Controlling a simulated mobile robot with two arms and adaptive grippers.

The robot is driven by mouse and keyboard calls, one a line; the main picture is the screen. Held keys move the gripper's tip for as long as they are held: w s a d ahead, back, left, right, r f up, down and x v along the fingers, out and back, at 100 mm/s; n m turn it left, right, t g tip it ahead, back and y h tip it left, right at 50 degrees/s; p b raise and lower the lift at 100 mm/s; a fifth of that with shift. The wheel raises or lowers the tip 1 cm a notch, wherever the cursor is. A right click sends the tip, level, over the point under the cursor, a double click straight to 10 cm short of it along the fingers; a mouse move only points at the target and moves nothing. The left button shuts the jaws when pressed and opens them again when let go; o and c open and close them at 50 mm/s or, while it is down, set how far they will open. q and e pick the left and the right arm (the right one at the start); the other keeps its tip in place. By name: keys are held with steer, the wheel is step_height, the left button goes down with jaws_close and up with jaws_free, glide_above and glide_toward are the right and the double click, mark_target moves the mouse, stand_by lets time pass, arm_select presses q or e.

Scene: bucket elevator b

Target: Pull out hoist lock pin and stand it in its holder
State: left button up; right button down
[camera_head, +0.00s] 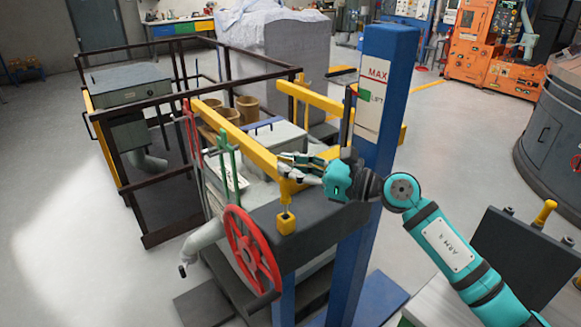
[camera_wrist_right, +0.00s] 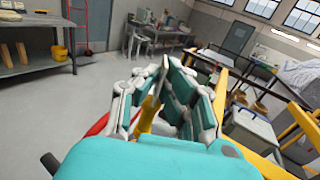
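A small yellow block with a thin stem and ring on top (camera_head: 286,222) sits on the dark housing below the yellow beam's near end; I cannot tell whether it is the lock pin or its holder. My right gripper (camera_head: 292,166) is at the near end of the yellow beam (camera_head: 244,139), above that block. Its fingers look apart. In the right wrist view, a yellow part (camera_wrist_right: 149,112) shows between the fingers (camera_wrist_right: 166,66); I cannot tell whether it is a pin or the frame, or whether the fingers touch it. My left gripper is not in view.
A red handwheel (camera_head: 252,252) is below and left of the right gripper. A blue post (camera_head: 378,95) marked MAX stands close behind the right wrist. A dark panel with a yellow-knobbed lever (camera_head: 545,213) is at right. Dark railings (camera_head: 180,98) surround the back left.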

steer(key=shift+f, duration=0.2)
steer(key=shift+f+b, duration=0.35)
steer(key=shift+b, duration=0.15)
steer(key=shift+f+b, duration=1.7)
steer(key=shift+f, duration=0.05)
steer(key=c, duration=1.4)
jaws_free()
steer(key=shift+d, duration=0.1)
steer(key=v, duration=1.2)
